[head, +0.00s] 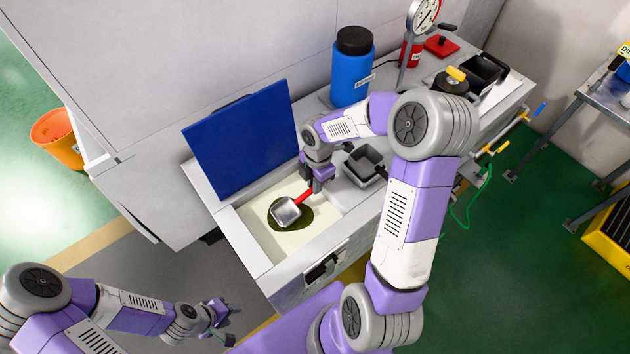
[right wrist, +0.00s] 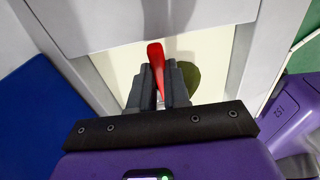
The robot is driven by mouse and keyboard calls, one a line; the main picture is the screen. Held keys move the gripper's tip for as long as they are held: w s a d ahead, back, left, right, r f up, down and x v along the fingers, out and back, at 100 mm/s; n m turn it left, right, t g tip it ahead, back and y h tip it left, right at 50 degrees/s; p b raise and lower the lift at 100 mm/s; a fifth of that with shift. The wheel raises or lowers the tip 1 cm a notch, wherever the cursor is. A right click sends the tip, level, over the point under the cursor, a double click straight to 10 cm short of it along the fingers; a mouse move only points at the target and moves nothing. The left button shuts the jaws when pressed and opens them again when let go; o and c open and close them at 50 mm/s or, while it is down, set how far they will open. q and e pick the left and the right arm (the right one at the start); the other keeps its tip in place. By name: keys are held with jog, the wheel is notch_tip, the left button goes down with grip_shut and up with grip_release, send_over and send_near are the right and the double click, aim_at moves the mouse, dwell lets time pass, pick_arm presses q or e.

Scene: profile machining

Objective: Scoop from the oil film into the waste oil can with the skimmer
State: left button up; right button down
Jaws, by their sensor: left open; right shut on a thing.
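The skimmer (head: 286,212) has a metal scoop and a red handle. My right gripper (head: 313,187) is shut on the red handle, which also shows between the fingers in the right wrist view (right wrist: 156,62). The scoop is over the dark oil film (head: 300,222) in the pale sump; I cannot tell whether it touches the film. Part of the film shows in the right wrist view (right wrist: 187,80); the scoop is hidden there. My left gripper (head: 226,318) is open and empty, low at the left, away from the sump. A black open-topped container (head: 366,165) right of the sump may be the waste oil can.
A raised blue lid (head: 240,145) stands behind the sump (head: 262,258). A blue bottle with a black cap (head: 351,75) stands behind on the machine top. A dial gauge (head: 424,14) and another black bin (head: 484,72) are further right. An orange bucket (head: 57,135) stands on the floor.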

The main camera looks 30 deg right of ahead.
jog(key=shift+f+b, duration=0.4)
jog(key=shift+f, duration=0.35)
jog(key=shift+s+f, duration=0.15)
jog(key=shift+f, duration=0.05)
dwell(1.3)
jog(key=shift+r, duration=0.1)
notch_tip(320, 180, up, 5)
jog(key=p, duration=0.4)
jog(key=shift+f+p, duration=0.2)
jog(key=shift+p, duration=0.1)
notch_tip(320, 180, up, 5)
jog(key=p, duration=0.4)
jog(key=shift+f, duration=0.25)
dwell(0.4)
